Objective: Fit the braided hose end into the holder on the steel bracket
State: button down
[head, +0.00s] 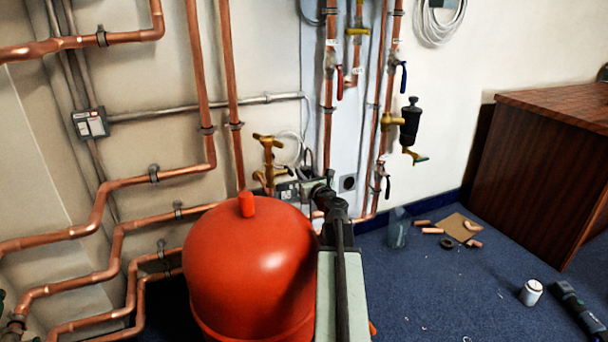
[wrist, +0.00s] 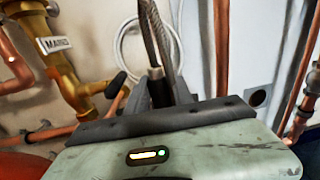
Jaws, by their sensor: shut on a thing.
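In the wrist view, my gripper (wrist: 160,88) has its dark fingers closed around the lower end of a grey braided hose (wrist: 150,28). The hose runs up out of the picture from between the fingers. A dark end piece (wrist: 156,73) shows at the fingers; its lower part is hidden behind my gripper's housing. In the head view, my gripper (head: 308,165) is small and partly hidden, behind and right of the red vessel, near the wall pipes. I cannot make out the steel bracket or its holder in either view.
A brass valve (wrist: 66,75) labelled MAINS stands close on the left. The red vessel (head: 250,262) fills the front. Copper pipes (head: 329,90) run up the wall behind. A wall socket (head: 347,183) is to the right. Several scraps lie on the blue floor (head: 440,290).

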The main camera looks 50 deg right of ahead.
jog(key=shift+s, duration=0.2)
jog(key=c, duration=1)
grip_release()
jog(key=shift+c, duration=0.2)
jog(key=v, duration=0.8)
